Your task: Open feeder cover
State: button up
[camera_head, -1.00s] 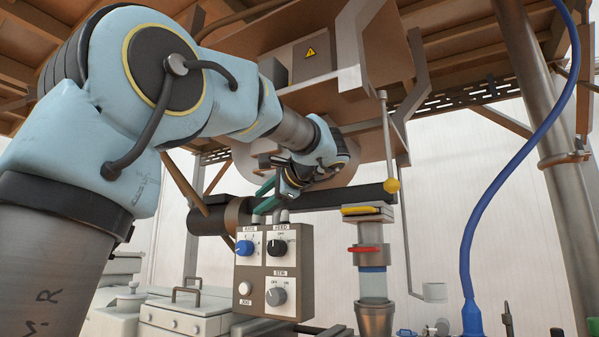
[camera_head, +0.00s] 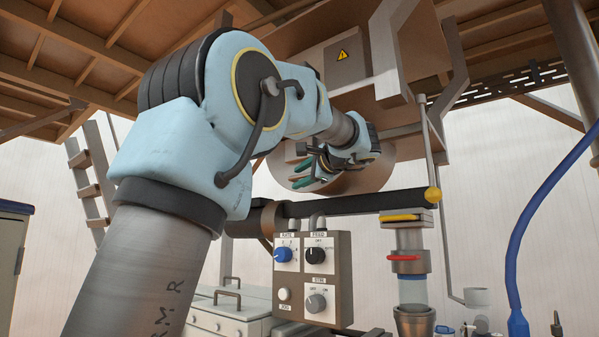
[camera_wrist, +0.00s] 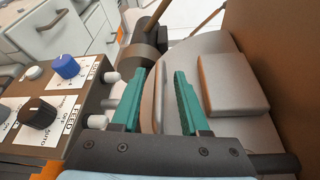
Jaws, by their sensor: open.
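A round, pale cover-like disc (camera_head: 374,180) shows behind and below my gripper, under the brown housing; I take it for the feeder cover. In the wrist view, a round grey surface (camera_wrist: 212,48) with a raised grey block (camera_wrist: 219,84) on it lies beyond the fingers. My gripper (camera_head: 308,172) is above the control box. Its two green fingers (camera_wrist: 158,88) are apart in the wrist view. A thin pale upright bar (camera_wrist: 159,98) shows between them, and I cannot tell whether they touch it. The disc is partly hidden by my gripper.
The control box (camera_head: 343,275) with blue and black knobs stands close below my gripper. A dark horizontal bar (camera_head: 370,203) runs above it to a yellow ball (camera_head: 433,194). The brown housing (camera_head: 420,60) hangs overhead. A blue cable (camera_head: 530,210) hangs at right.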

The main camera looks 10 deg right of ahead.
jog(key=shift+w+a+f, duration=0.1)
jog(key=shift+w+a, duration=0.05)
jog(key=shift+w, duration=0.15)
jog(key=shift+c, duration=0.4)
grip_shut()
dwell(0.9)
